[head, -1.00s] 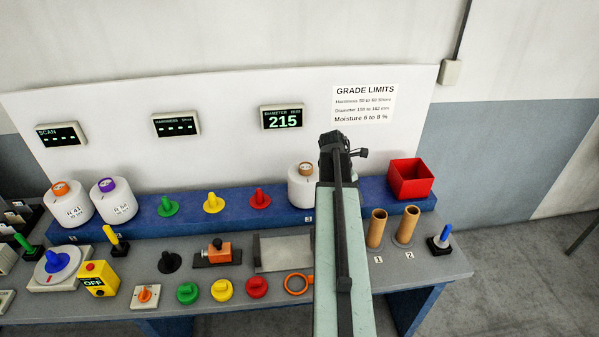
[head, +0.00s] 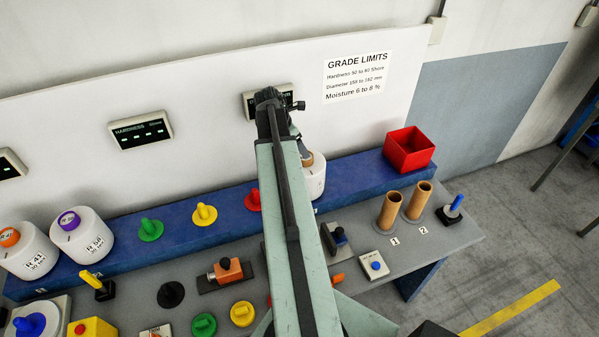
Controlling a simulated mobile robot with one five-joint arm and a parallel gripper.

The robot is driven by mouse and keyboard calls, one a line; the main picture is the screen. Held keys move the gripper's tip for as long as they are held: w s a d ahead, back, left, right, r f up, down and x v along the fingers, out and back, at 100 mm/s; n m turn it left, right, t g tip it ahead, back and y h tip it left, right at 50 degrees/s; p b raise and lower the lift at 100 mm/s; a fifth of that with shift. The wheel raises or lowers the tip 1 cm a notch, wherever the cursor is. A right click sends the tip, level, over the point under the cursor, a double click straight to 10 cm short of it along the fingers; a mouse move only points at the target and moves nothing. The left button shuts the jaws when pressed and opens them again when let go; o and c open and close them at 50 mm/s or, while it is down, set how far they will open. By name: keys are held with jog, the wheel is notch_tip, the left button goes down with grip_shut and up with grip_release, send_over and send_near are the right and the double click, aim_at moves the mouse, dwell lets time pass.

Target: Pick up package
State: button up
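A white package (head: 316,182) with a brown tube top stands on the blue shelf, partly hidden by my arm. Two more white packages stand at the left: one labelled R 41 (head: 26,252) with an orange top, and one (head: 82,238) with a purple top. My arm crosses the middle of the view, and its wrist is left of and above the partly hidden package. A small part of my gripper (head: 298,146) shows just above that package's tube top. The fingers are hidden behind the arm, and I cannot tell whether they touch the tube.
Green (head: 150,230), yellow (head: 204,214) and red (head: 253,199) pegged discs stand on the shelf. A red bin (head: 409,150) is at its right end. Two brown tubes (head: 389,211), a blue-button box (head: 374,265) and a blue-handled lever (head: 455,207) stand on the bench. Floor is open at right.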

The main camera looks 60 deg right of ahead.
jog(key=shift+b+x, duration=0.55)
jog(key=shift+x, duration=0.4)
jog(key=shift+w+d+f, duration=0.1)
jog(key=shift+d+f, duration=0.05)
jog(key=shift+f, duration=0.1)
jog(key=b+x, duration=0.5)
jog(key=shift+f, duration=0.1)
grip_shut()
